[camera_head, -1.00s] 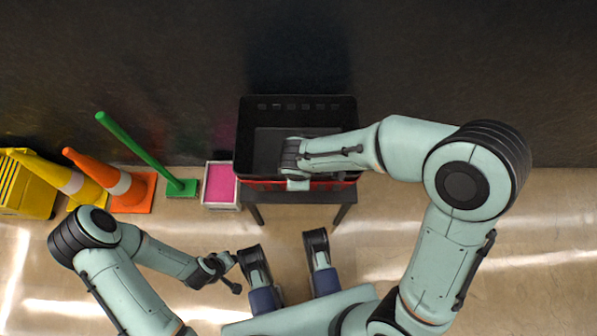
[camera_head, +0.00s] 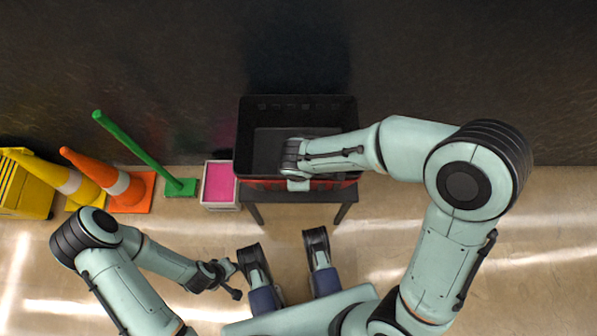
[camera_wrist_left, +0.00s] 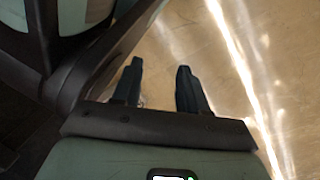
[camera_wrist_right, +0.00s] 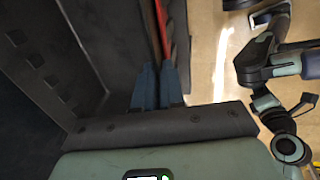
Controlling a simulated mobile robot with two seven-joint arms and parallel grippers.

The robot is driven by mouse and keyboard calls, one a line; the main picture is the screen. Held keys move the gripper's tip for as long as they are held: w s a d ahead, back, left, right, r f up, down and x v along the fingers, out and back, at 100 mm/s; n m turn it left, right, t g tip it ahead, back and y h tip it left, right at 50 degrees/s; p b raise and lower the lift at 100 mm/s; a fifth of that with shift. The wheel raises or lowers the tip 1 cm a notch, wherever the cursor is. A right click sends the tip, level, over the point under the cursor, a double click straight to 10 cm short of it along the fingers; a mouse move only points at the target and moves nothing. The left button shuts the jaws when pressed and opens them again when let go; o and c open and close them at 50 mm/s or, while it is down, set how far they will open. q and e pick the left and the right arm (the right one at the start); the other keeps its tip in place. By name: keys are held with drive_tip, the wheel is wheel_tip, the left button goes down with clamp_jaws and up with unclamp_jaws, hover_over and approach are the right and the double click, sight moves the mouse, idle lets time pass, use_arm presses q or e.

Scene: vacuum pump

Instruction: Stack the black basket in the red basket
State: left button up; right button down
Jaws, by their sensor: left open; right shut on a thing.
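The black basket (camera_head: 262,107) is at the centre of the head view, on a small dark table. The red basket (camera_head: 333,185) shows only as a red strip under the black basket's near edge; the rest of it is hidden. In the right wrist view the black basket's wall (camera_wrist_right: 90,50) is at left and a red strip (camera_wrist_right: 164,30) runs down to the fingers. My right gripper (camera_wrist_right: 157,75) is shut on the near rim of the black basket. My left gripper (camera_wrist_left: 160,75) is open and empty, over bare floor away from the baskets.
The dark table (camera_head: 343,196) stands against a dark wall. To the left are a white box with pink contents (camera_head: 219,183), a green pole on a base (camera_head: 181,188), an orange cone (camera_head: 128,195), a yellow cone (camera_head: 75,185) and a yellow crate (camera_head: 25,190). Floor to the right is clear.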

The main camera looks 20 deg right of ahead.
drive_tip(key=c, duration=1.2)
unclamp_jaws()
use_arm(q)
drive_tip(key=w+d+r+t+p, duration=0.1)
drive_tip(key=w+r+p, duration=0.3)
drive_tip(key=r, duration=0.4)
drive_tip(key=shift+d+m+t+p, duration=0.3)
drive_tip(key=shift+d+t+p, duration=0.1)
drive_tip(key=shift+d+p, duration=0.4)
use_arm(e)
drive_tip(key=v, duration=1.3)
drive_tip(key=shift+r, duration=0.1)
use_arm(q)
drive_tip(key=shift+r, duration=0.1)
